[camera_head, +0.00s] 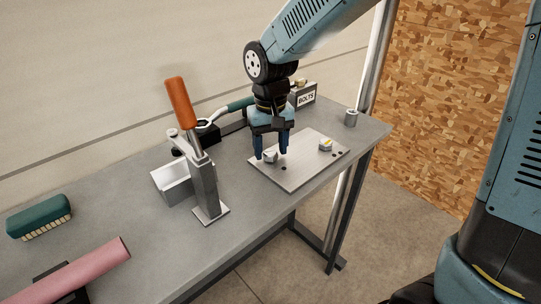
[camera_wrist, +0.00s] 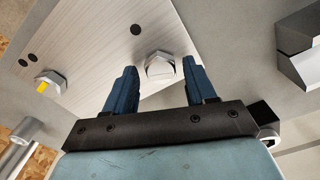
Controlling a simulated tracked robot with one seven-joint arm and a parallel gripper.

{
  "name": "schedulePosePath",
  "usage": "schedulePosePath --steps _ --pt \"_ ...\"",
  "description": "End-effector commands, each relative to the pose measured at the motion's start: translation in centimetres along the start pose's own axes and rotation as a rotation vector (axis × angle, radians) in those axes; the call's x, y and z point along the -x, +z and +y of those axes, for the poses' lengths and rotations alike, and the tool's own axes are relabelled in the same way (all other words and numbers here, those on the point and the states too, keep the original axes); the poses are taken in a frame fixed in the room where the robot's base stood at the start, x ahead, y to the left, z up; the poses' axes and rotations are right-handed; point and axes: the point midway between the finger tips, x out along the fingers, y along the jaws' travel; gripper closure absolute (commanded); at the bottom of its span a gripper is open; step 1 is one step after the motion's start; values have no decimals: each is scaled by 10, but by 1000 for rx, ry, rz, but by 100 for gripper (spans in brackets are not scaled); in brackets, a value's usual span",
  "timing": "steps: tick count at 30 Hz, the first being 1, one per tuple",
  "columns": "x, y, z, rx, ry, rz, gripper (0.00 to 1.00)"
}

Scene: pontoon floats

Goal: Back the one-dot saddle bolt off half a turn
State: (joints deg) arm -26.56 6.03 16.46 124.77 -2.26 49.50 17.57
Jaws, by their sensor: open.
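A pale metal plate (camera_head: 302,171) lies on the bench and bears two hex-headed bolts. The one-dot saddle bolt (camera_head: 270,157) is at its left part, with a single dark dot beside it; its head also shows in the wrist view (camera_wrist: 160,66). My gripper (camera_head: 271,154) is open, pointing down, with one finger on each side of this bolt head. In the wrist view gaps show between the head and both fingers. The other bolt (camera_head: 326,144) has a yellow mark on its head; in the wrist view (camera_wrist: 48,84) two dots lie near it.
A toggle clamp with an orange handle (camera_head: 180,102) stands left of the plate. Behind are a green-handled tool (camera_head: 241,103) and a BOLTS box (camera_head: 305,97). A metal cylinder (camera_head: 351,118) stands far right. A brush (camera_head: 38,217) and pink tube (camera_head: 80,273) lie at left.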

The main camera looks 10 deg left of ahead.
Motion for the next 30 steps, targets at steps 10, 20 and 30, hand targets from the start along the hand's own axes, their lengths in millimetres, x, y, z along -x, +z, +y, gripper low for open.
schedulePosePath --steps 10,20,30 --pt "29 0 0 -1 0 3 45" --pt "53 0 0 -1 -1 2 45" --pt "57 0 0 -1 -1 0 45"
